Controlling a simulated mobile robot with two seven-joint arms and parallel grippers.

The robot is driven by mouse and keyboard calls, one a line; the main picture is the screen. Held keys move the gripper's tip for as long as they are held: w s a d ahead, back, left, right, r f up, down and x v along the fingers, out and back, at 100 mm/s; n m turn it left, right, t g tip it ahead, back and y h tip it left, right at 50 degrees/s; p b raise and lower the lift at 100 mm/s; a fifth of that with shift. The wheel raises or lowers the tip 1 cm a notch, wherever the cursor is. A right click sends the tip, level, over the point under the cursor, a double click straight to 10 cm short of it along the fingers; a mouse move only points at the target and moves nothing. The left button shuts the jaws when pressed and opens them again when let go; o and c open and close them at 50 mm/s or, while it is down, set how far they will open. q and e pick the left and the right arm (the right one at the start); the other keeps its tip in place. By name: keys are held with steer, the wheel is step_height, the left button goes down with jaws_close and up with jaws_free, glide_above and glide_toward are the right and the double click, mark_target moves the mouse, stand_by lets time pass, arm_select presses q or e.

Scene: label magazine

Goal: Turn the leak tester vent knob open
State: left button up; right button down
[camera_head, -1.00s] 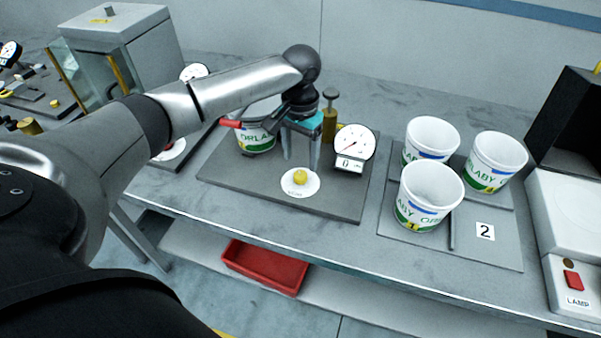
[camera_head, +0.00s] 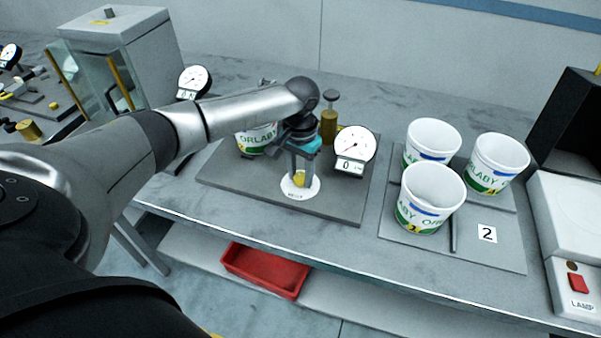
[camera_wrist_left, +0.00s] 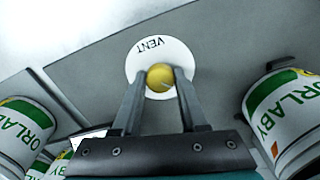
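The vent knob (camera_head: 299,180) is a small yellow knob on a round white VENT plate (camera_head: 297,193) at the front of the leak tester's dark base (camera_head: 340,206). My left gripper (camera_head: 300,181) points down at it, one finger on each side. In the left wrist view the yellow knob (camera_wrist_left: 160,77) sits between the two fingertips (camera_wrist_left: 161,78). The fingers are apart, but I cannot tell whether they press on the knob. A labelled white tub (camera_head: 254,138) stands on the tester, partly hidden by my arm. My right gripper is not in view.
A dial gauge (camera_head: 355,146) and a brass post (camera_head: 328,127) stand close right of my gripper. Several white tubs (camera_head: 430,190) stand on a grey tray (camera_head: 400,230) further right. A red bin (camera_head: 264,271) lies below the bench.

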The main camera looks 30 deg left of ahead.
arm_select(q)
jaws_close()
steer(key=m+p, duration=0.2)
steer(key=p, duration=0.1)
steer(key=shift+r+m, duration=0.2)
steer(key=shift+m, duration=0.1)
steer(key=m+p, duration=0.2)
steer(key=m, duration=0.1)
steer(key=shift+m, duration=0.3)
steer(key=m+p, duration=0.2)
steer(key=m, duration=0.2)
steer(key=shift+f+m, duration=0.1)
steer(key=shift+m, duration=0.2)
steer(key=m, duration=0.5)
steer(key=shift+p, duration=0.3)
steer(key=shift+m, duration=0.4)
